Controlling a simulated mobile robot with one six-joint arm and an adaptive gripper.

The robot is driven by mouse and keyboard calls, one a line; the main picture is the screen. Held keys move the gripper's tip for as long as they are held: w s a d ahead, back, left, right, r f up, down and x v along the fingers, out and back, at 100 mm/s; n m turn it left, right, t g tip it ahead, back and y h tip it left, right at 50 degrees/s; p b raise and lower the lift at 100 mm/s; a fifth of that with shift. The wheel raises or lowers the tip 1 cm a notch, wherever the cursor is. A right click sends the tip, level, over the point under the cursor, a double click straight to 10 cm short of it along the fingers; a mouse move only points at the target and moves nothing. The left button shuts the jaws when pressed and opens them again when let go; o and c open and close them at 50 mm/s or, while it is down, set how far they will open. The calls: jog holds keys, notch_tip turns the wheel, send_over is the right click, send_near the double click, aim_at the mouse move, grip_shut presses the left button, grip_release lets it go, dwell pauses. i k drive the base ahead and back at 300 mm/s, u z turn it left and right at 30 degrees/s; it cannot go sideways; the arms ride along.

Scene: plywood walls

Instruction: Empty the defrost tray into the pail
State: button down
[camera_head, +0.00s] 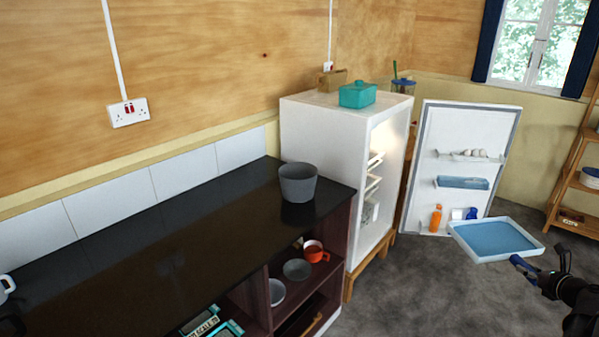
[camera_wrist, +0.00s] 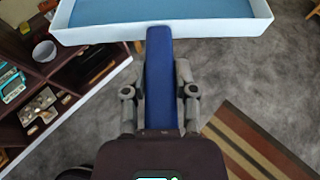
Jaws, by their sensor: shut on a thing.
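The defrost tray (camera_head: 495,238) is a shallow white tray with a blue inside, which may be water. It is held in the air at the right, in front of the open fridge door, and looks about level. My gripper (camera_head: 535,275) is shut on the tray's blue handle. In the wrist view the tray (camera_wrist: 160,30) spans the top, and my gripper (camera_wrist: 160,95) has a finger on each side of the blue handle. The grey pail (camera_head: 298,184) stands upright on the dark worktop near its right end, apart from the tray. Its inside bottom is hidden.
The white fridge (camera_head: 315,145) stands past the worktop (camera_head: 160,245), its door (camera_head: 460,135) wide open with bottles and eggs. A teal container (camera_head: 357,95) is on top. Open shelves below hold a red mug (camera_head: 315,252) and bowls. A wooden rack (camera_head: 575,185) stands at right. A striped rug (camera_wrist: 250,145) lies below.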

aim_at(298, 183)
jog(key=z, duration=0.05)
jog(key=i, duration=1)
jog(key=u, duration=0.05)
